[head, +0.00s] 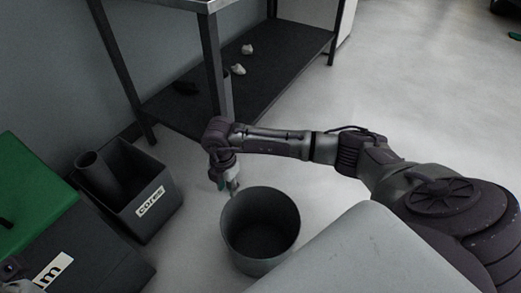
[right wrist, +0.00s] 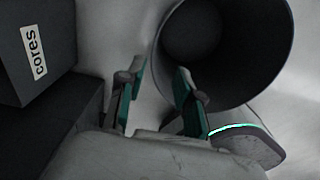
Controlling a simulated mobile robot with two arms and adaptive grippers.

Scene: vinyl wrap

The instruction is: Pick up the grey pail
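The grey pail (head: 242,248) stands upright on the floor, open at the top, with nothing visible inside. My right gripper (head: 230,187) points down at the pail's far left rim in the head view. In the right wrist view the right gripper (right wrist: 157,98) has its two green-padded fingers spread apart. The pail (right wrist: 255,60) fills the upper right there, with one finger overlapping its rim edge. I cannot tell whether that finger touches the rim or is inside it. Nothing is seen held.
A dark bin labelled "cores" (head: 168,215) holding a tube stands left of the pail. A green-topped dark box (head: 30,190) is at the left edge. A metal table with a low shelf (head: 275,75) stands behind.

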